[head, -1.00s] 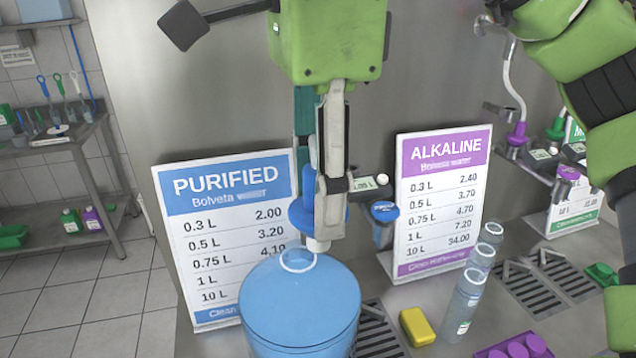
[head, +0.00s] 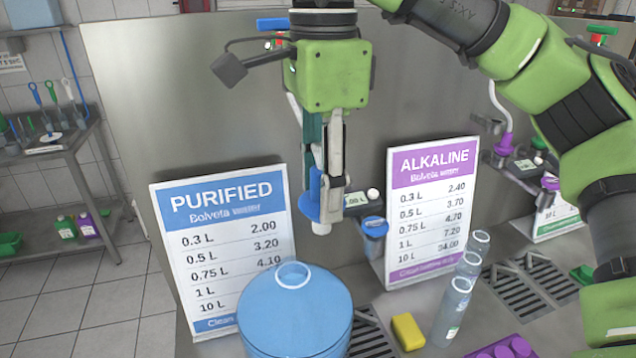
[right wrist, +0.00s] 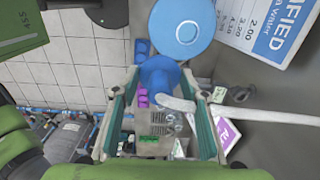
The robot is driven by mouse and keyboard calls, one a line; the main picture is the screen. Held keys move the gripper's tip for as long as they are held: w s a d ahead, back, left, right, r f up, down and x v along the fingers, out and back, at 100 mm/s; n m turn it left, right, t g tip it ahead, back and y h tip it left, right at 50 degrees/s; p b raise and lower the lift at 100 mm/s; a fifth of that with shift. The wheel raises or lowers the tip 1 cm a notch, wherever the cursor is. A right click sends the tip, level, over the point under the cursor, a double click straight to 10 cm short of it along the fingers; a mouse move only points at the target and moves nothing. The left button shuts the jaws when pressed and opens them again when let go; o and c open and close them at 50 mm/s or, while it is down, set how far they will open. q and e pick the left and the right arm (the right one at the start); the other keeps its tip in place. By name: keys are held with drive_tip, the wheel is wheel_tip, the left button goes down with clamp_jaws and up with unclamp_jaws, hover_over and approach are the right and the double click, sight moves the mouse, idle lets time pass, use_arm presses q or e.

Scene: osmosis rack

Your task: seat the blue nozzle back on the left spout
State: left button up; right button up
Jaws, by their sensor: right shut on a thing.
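My right gripper (head: 326,205) is shut on the blue nozzle (head: 311,203), whose white tip points down. The nozzle hangs above the blue jug (head: 295,318), with a clear gap over the jug's mouth. In the right wrist view, the nozzle's blue flared body (right wrist: 158,76) shows between the fingers of the gripper (right wrist: 160,95). A pale curved tube (right wrist: 178,103) lies close beside it there; I cannot tell whether they touch. The left spout is not clearly visible in the head view, where my gripper covers that area. My left gripper is not in view.
The PURIFIED sign (head: 222,250) and ALKALINE sign (head: 430,205) flank the area. A yellow sponge (head: 408,332) and clear bottles (head: 452,310) stand on the counter.

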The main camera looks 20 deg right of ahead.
drive_tip(key=w+d+p, duration=0.6)
drive_tip(key=w+p, duration=0.1)
drive_tip(key=w, duration=0.4)
idle(0.5)
drive_tip(key=shift+w+a, duration=0.1)
